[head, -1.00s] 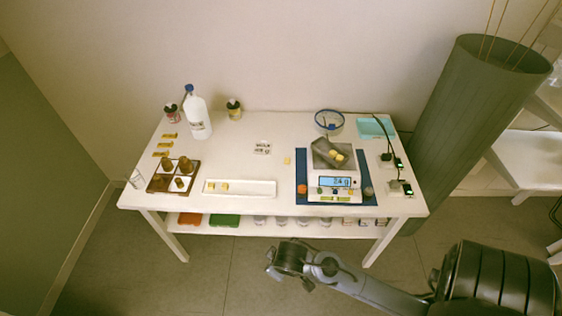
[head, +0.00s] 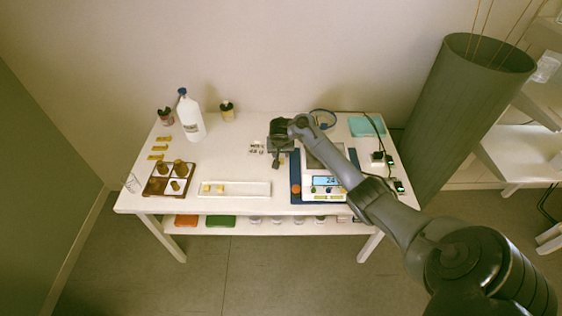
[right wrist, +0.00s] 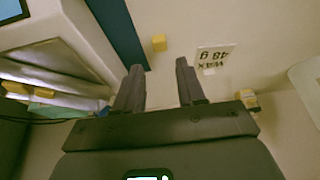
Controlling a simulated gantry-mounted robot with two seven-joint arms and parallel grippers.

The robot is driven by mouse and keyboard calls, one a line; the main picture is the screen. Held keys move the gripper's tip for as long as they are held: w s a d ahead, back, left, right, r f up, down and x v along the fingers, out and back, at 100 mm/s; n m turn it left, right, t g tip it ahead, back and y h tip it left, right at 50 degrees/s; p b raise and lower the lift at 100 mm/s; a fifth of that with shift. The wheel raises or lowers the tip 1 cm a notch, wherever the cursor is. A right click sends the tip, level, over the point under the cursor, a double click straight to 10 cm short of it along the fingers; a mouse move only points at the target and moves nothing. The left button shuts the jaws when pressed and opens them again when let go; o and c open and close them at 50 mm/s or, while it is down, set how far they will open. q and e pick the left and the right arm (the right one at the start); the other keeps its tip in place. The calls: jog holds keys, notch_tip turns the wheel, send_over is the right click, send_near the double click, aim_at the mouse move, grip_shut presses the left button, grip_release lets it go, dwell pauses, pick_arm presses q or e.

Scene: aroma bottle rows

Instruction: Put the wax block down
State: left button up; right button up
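A small yellow wax block (right wrist: 159,43) lies on the white table, seen just beyond the fingertips in the right wrist view; my right gripper hides it in the head view. My right gripper (head: 277,160) is over the table, left of the scale (head: 325,190). In the right wrist view the gripper (right wrist: 158,67) has its fingers apart with nothing between them. A card (right wrist: 214,57) reading "WAX 48 g" lies beside the block. Yellow blocks (right wrist: 15,90) show on the scale's pan in the right wrist view. My left gripper is not in view.
The scale stands on a blue mat (head: 296,165). A white tray (head: 254,189) with yellow pieces lies left of it. A brown divided tray (head: 150,186), a white bottle (head: 191,120) and jars stand further left. The table's middle, left of the card, is clear.

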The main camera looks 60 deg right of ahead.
jog(key=b, duration=0.2)
send_over(281, 161)
jog(key=s+a, duration=0.2)
jog(key=a, duration=0.1)
jog(key=f, duration=0.4)
jog(key=shift+w+d+f, duration=0.2)
jog(key=shift+d+b+x, duration=0.15)
jog(key=shift+b+x, duration=0.85)
jog(key=shift+x, duration=0.4)
jog(key=shift+d+b+x, duration=0.15)
jog(key=shift+b+x, duration=0.85)
jog(key=shift+x, duration=0.45)
jog(key=shift+r, duration=0.1)
grip_shut()
